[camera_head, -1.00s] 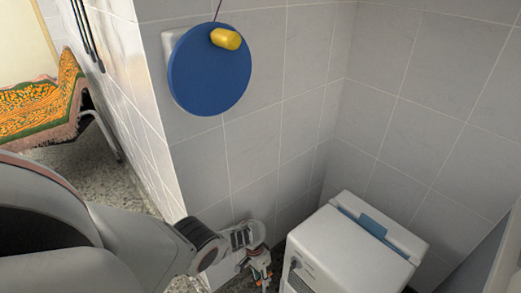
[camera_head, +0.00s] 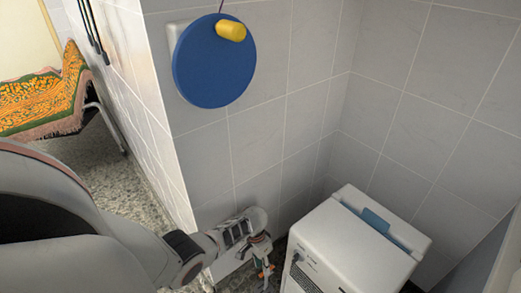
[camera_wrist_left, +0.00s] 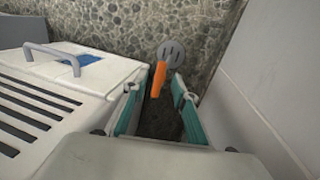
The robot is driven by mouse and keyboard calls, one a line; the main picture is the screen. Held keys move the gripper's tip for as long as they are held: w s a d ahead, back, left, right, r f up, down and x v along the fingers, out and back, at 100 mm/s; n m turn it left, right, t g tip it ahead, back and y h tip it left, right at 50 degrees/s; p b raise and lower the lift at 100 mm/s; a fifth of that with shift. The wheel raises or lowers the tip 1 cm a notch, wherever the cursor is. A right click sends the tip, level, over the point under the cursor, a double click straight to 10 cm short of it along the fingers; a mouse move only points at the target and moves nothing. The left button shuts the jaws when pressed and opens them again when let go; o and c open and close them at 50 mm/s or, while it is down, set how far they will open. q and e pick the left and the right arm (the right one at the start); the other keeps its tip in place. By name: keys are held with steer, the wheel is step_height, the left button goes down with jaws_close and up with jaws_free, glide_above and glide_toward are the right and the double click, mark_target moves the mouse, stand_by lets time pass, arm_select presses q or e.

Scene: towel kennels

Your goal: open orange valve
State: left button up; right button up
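The orange valve (camera_wrist_left: 158,80) shows in the left wrist view as a narrow orange handle beside a grey slotted disc (camera_wrist_left: 171,52) on the pebbled floor side. My left gripper (camera_wrist_left: 156,88) is open, its two teal-lined fingers on either side of the handle's line. I cannot tell whether they touch it. In the head view my left gripper (camera_head: 262,258) is low in the gap between the tiled wall and the white box, with a bit of orange at its tips. The valve's base is mostly hidden. My right gripper is not in view.
A white box with vents (camera_head: 345,250) stands close to the right of my left gripper; it also shows in the wrist view (camera_wrist_left: 60,100). A grey tiled wall (camera_head: 270,130) bounds the other side. A blue disc with a yellow knob (camera_head: 210,70) is on the wall.

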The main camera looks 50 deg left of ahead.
arm_select(q)
steer(key=shift+a+r, duration=0.25)
steer(key=shift+r, duration=0.9)
steer(key=shift+a+r, duration=0.2)
steer(key=shift+r, duration=0.95)
